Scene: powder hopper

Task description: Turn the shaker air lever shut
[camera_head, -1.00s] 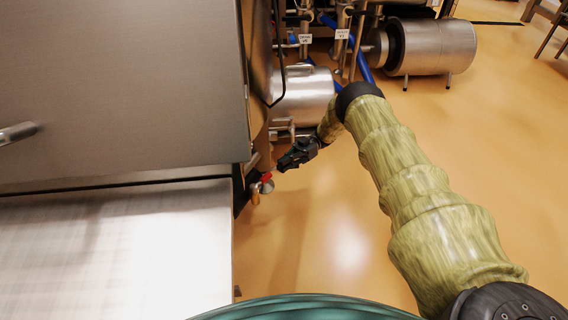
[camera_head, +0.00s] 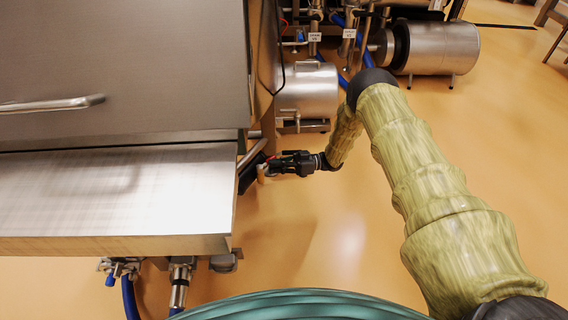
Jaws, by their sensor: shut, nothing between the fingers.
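My gripper (camera_head: 271,166) is at the right edge of the steel hopper housing, pointing left, with its fingers shut and nothing visibly held. A small trace of red, likely the shaker air lever (camera_head: 272,157), shows at the upper edge of the fingers. The gripper covers most of it, so the lever's angle and whether the fingers touch it cannot be told. A small tan fitting (camera_head: 261,174) shows just beyond the fingertips.
The hopper housing (camera_head: 120,70) with a bar handle (camera_head: 50,105) and a flat steel shelf (camera_head: 110,195) fill the left. Valves and blue hoses hang below the shelf. A steel cylinder (camera_head: 308,90) stands behind the gripper. Open floor (camera_head: 330,235) lies to the right.

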